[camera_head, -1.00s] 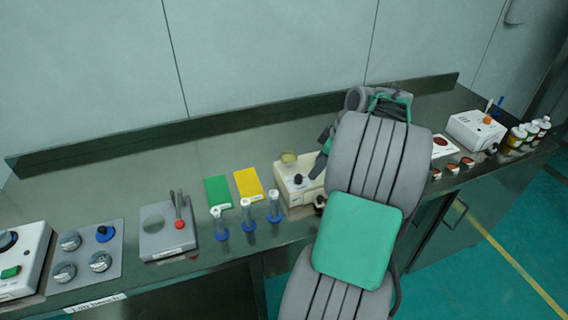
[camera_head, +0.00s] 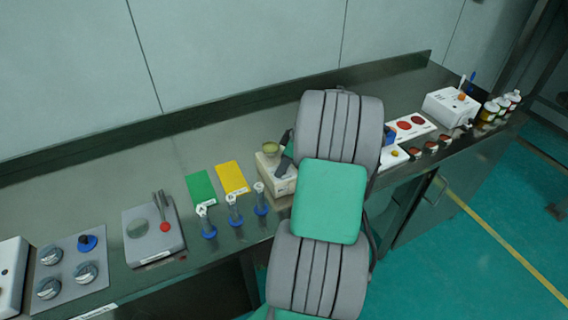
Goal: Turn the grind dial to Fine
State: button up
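A beige box-shaped device (camera_head: 283,186) with a round yellowish top (camera_head: 270,148) stands mid-bench; it is the likeliest place for the grind dial, though no label is readable. My arm covers its right part, and no dial on it shows. A dark part of my gripper (camera_head: 285,160) is at the device's top, just left of my arm. The fingertips are mostly hidden, so I cannot tell whether they touch anything or are open or shut.
To the left are a yellow card (camera_head: 232,177), a green card (camera_head: 200,188), several blue-based cylinders, a grey scale-like plate (camera_head: 137,250) and a knob panel (camera_head: 100,288). To the right are a red-spotted panel (camera_head: 428,124), a white box (camera_head: 447,106) and bottles (camera_head: 488,112).

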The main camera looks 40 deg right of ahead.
grip_shut()
